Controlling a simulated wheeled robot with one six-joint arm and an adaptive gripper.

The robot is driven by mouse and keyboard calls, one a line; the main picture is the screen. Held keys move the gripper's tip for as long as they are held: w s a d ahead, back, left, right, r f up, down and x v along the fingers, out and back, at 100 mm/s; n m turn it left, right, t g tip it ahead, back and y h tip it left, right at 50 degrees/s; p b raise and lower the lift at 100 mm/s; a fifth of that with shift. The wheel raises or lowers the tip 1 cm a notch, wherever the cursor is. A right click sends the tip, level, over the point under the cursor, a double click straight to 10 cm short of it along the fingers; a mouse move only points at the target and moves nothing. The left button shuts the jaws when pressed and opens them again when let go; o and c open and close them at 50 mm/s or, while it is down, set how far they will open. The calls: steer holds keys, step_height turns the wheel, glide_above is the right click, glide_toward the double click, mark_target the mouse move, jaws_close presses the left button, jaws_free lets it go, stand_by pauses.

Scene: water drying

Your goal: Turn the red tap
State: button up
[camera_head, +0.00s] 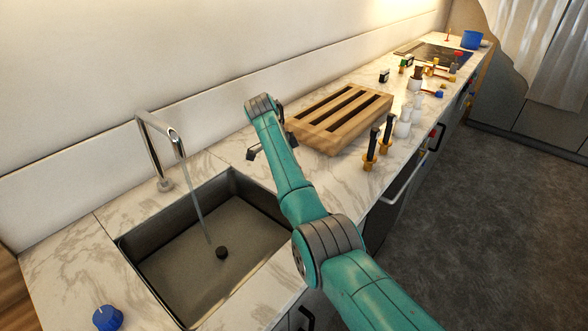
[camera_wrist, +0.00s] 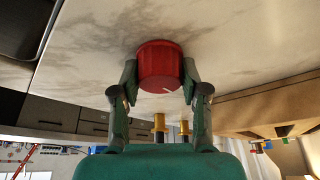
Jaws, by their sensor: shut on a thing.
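The red tap (camera_wrist: 160,68) is a round red knob with a pale mark, set on the marble counter in the wrist view. My gripper (camera_wrist: 160,76) has one finger on each side of it and is shut on it. In the head view my gripper (camera_head: 266,140) is low over the counter, right of the sink, and my arm hides the red tap. A chrome faucet (camera_head: 160,140) pours a stream of water into the sink (camera_head: 235,240). A blue knob (camera_head: 107,318) is on the counter at the front left.
A slatted wooden rack (camera_head: 340,118) stands on the counter just right of my gripper. Beyond it are black-and-gold upright pieces (camera_head: 370,150), white pieces (camera_head: 403,125), a dark hob and a blue pot (camera_head: 471,40). The wall runs close behind.

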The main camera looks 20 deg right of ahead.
stand_by(0.3)
steer(key=o, duration=1.1)
steer(key=shift+o, duration=0.2)
steer(key=v, duration=0.7)
steer(key=shift+r, duration=0.25)
steer(key=shift+w+a, duration=0.1)
